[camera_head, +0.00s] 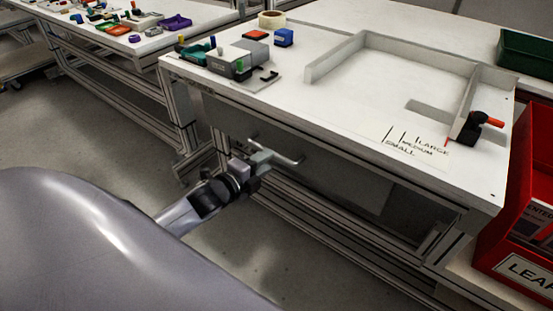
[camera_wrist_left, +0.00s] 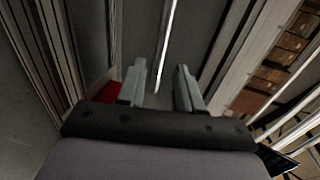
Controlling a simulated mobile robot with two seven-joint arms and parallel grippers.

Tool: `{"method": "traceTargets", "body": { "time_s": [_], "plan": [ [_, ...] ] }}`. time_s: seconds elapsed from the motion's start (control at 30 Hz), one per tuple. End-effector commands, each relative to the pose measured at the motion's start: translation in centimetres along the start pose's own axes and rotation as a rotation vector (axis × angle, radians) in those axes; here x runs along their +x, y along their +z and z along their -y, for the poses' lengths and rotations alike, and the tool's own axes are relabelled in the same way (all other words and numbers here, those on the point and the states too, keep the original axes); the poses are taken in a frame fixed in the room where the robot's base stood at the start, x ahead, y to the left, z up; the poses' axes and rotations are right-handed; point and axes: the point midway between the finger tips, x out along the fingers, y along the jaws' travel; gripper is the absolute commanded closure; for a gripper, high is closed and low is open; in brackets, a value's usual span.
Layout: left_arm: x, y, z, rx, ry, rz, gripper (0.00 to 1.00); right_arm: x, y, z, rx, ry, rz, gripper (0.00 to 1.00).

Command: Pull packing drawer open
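The packing table (camera_head: 340,98) has a dark space under its top, where the drawer front is hard to make out. A thin light bar (camera_head: 290,159), apparently the drawer handle, shows at the front edge below the tabletop. My left gripper (camera_head: 262,157) is at this bar. In the left wrist view the gripper's two fingers (camera_wrist_left: 162,88) are apart, and the bar (camera_wrist_left: 168,45) runs between their tips, nearer the left finger. I cannot tell whether it touches. The drawer looks shut, though its front is largely in shadow. My right gripper is out of view.
On the tabletop are a grey fixture (camera_head: 228,62), a tape roll (camera_head: 272,19), a blue block (camera_head: 284,37) and a raised pale frame (camera_head: 335,58). A red bin (camera_head: 515,215) stands at the right. Open floor (camera_head: 90,130) lies left of the table.

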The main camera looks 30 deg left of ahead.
Motion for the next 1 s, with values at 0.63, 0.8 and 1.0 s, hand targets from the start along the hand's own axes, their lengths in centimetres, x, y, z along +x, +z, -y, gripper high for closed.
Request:
{"method": "traceTargets", "body": {
  "time_s": [0.63, 0.8, 1.0],
  "plan": [
    [5.8, -0.1, 0.0, -0.004, 0.001, -0.001, 0.65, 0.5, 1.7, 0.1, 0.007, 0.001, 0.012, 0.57],
    [5.8, -0.1, 0.0, -0.004, 0.002, -0.001, 0.65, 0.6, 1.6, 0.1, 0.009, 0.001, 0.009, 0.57],
    [5.8, -0.1, 0.0, -0.004, 0.002, -0.001, 1.0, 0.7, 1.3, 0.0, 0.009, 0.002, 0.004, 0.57]
  ]
}}
